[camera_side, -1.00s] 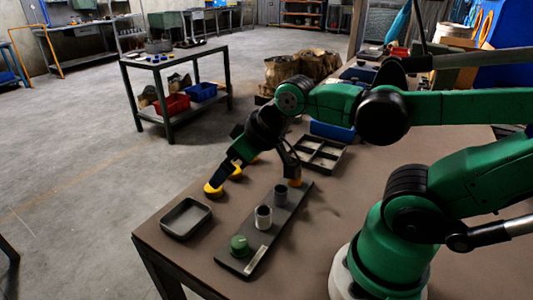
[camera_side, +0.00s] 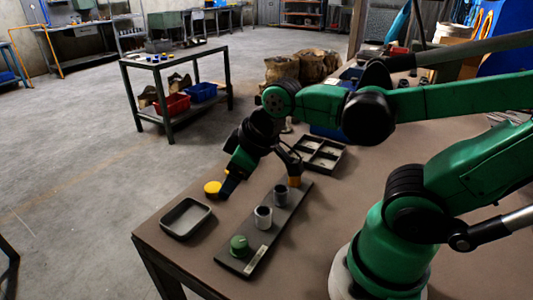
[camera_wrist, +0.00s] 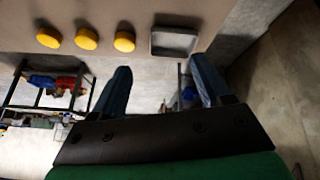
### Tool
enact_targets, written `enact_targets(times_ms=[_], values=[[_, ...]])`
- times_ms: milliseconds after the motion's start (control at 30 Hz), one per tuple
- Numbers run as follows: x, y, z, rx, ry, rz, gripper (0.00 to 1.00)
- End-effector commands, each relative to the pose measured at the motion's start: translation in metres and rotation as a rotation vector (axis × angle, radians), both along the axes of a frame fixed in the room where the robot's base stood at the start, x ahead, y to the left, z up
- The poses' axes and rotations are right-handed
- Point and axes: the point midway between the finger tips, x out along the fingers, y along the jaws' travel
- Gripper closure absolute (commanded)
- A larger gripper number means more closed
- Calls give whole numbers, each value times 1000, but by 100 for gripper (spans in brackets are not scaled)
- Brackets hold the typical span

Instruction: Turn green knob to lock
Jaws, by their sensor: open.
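The green knob (camera_side: 240,245) stands upright at the near end of a dark strip-shaped board (camera_side: 256,238) on the brown table. A light label lies on the board beside it. My gripper (camera_side: 262,186) is open and empty above the table, near the far end of the board. It is well behind the knob and not touching it. Its two blue-grey fingers (camera_wrist: 160,65) are spread wide in the wrist view. The knob does not show in the wrist view, and its lock marking is too small to read.
Yellow discs (camera_wrist: 87,38) line the table's edge. Table right of the board is clear.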

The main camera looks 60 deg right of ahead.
Motion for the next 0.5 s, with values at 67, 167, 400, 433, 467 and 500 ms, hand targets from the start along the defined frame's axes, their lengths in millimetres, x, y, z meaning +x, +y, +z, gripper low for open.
enact_targets(times_ms=[67,167,400,433,467,500], values=[[-3,11,-11,-95,96,222,30],[-10,22,-26,-205,221,537,30],[-27,36,-48,-315,395,1045,30],[-27,37,-49,-319,403,1069,30],[-28,37,-51,-321,407,1087,30],[-28,37,-52,-323,411,1099,30]])
